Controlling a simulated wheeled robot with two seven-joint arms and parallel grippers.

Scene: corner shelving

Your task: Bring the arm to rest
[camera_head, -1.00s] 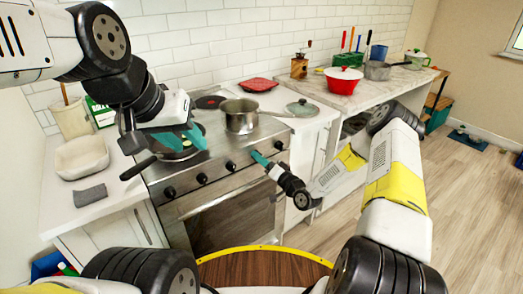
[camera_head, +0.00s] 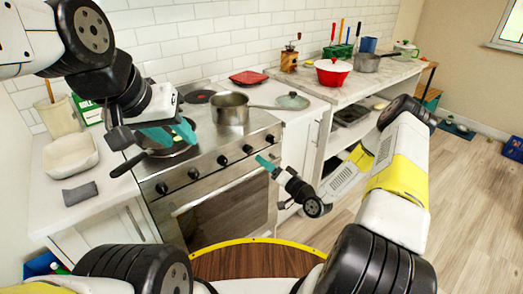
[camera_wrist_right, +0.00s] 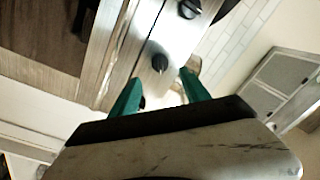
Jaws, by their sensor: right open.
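My left gripper (camera_head: 171,134) hangs over the frying pan (camera_head: 160,152) on the left of the stove, its teal fingers apart. It covers part of the pan, and I cannot tell whether it touches it. My right gripper (camera_head: 266,163) is in front of the stove's right front edge, with nothing seen in it. In the right wrist view its two teal fingers (camera_wrist_right: 160,92) are spread, with the stove knobs (camera_wrist_right: 160,63) beyond them.
A steel pot (camera_head: 230,111) stands on the stove (camera_head: 213,163). A glass lid (camera_head: 293,101) lies on the counter to its right. A white dish (camera_head: 70,155) and grey cloth (camera_head: 80,193) are on the left counter. A red pot (camera_head: 333,75) stands further right.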

